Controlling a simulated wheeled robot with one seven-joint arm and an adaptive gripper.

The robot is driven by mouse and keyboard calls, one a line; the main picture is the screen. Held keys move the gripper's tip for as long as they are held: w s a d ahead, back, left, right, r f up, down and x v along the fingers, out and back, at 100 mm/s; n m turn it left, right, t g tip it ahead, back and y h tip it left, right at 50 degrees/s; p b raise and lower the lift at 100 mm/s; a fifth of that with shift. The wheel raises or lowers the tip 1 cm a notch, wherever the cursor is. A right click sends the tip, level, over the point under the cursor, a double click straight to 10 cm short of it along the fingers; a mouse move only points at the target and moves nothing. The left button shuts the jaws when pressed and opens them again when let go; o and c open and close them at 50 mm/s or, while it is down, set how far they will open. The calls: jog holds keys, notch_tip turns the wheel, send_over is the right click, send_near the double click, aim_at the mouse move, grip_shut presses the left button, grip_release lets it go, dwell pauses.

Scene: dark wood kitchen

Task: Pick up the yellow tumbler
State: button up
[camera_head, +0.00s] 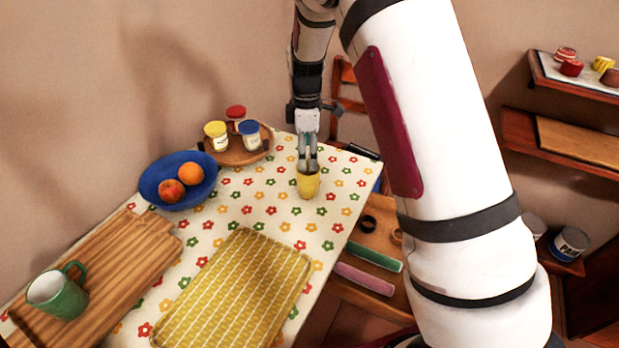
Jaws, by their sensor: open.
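The yellow tumbler (308,185) stands upright on the flower-patterned tablecloth, near the far right part of the table. My gripper (308,165) points down right at the tumbler's rim, with its fingers open. The fingertips overlap the tumbler's mouth in this view. I cannot tell whether they are inside the rim, around it or just behind it, or whether they touch it.
A round wooden tray (237,154) with several lidded jars and a blue bowl (153,190) of fruit stand to the left. A yellow mat (235,290), a cutting board (150,244) and a green mug (58,296) are nearer. A black object (364,151) lies right of my gripper.

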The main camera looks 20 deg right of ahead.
aim_at(308, 180)
notch_tip(308, 180, down, 6)
jog(key=shift+w+d+f, duration=0.1)
jog(key=shift+w+f, duration=0.05)
jog(key=shift+f, duration=1.15)
jog(key=shift+w+d+f, duration=0.1)
jog(key=shift+w+f, duration=0.05)
jog(key=shift+f, duration=1.15)
jog(key=shift+c, duration=0.5)
jog(key=c, duration=1.1)
